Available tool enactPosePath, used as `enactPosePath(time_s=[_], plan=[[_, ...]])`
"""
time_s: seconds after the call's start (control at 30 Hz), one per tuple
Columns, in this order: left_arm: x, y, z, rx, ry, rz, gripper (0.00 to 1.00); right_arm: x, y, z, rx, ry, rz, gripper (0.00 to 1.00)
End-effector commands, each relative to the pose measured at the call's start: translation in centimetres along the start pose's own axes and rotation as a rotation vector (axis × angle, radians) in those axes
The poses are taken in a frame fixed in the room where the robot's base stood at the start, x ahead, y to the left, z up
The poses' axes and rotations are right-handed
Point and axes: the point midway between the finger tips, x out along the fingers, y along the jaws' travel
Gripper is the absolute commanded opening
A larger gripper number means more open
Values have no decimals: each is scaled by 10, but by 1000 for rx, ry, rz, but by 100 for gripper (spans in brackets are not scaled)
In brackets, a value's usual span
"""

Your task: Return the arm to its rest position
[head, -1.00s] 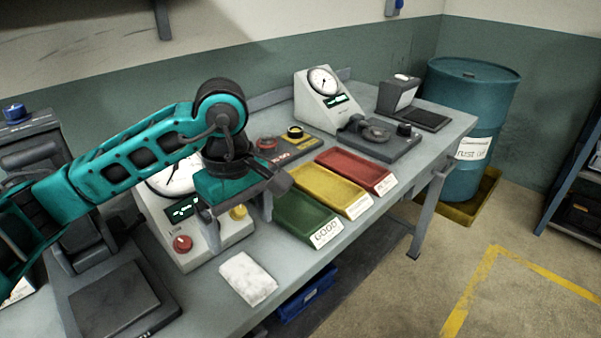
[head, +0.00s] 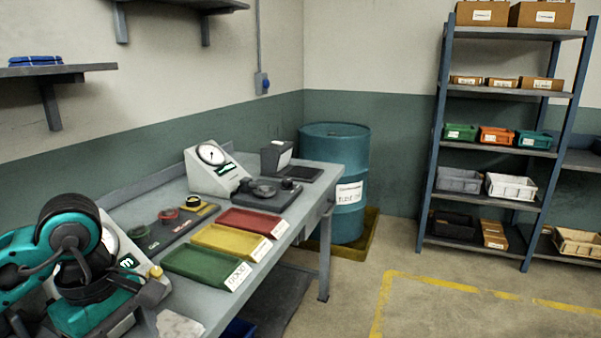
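My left arm shows at the lower left in the head view, teal and dark grey, over the near end of the workbench (head: 213,305). Its gripper (head: 145,312) hangs at the wrist's right side, near a white cloth (head: 180,326) that is cut by the bottom edge. The fingertips are partly hidden and dark, so I cannot tell whether they are open or shut. The arm covers part of a dial machine (head: 112,238) behind it. My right gripper is not in view.
Green (head: 203,267), yellow (head: 224,240) and red (head: 247,222) trays line the bench's front edge. A dial gauge (head: 212,170) stands behind them. A teal drum (head: 335,160) stands past the bench's far end. A shelf rack (head: 500,152) is at right. The floor (head: 480,285) before it looks clear.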

Motion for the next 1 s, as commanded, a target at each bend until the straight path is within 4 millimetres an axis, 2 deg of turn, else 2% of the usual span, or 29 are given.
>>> enactPosePath(time_s=[0.03,0.2,0.3,0.4,0.43,0.53,0.63,0.73,0.77,0.8,0.83,0.9,1.0], plan=[[16,1,28,-2,-127,-4,94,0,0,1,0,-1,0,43],[32,6,115,-108,-564,-15,94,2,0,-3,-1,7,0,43],[24,9,165,-237,-873,-58,94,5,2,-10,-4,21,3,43],[4,16,205,-439,-1217,-142,94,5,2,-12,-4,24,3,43],[-3,21,212,-515,-1322,-175,94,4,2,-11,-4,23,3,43],[-25,39,219,-806,-1659,-310,94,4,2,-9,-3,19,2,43],[-31,62,201,-1149,-1961,-480,94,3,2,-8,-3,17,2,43],[-11,80,165,-1546,-2212,-682,94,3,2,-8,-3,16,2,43],[1,83,152,-1674,-2278,-748,94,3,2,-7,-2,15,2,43],[20,84,136,-1852,-2353,-839,94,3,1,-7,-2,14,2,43],[38,83,124,1858,2242,850,94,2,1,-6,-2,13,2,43],[85,72,100,1769,1887,823,94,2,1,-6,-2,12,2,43],[150,44,82,1634,1480,771,94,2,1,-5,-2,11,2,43]])
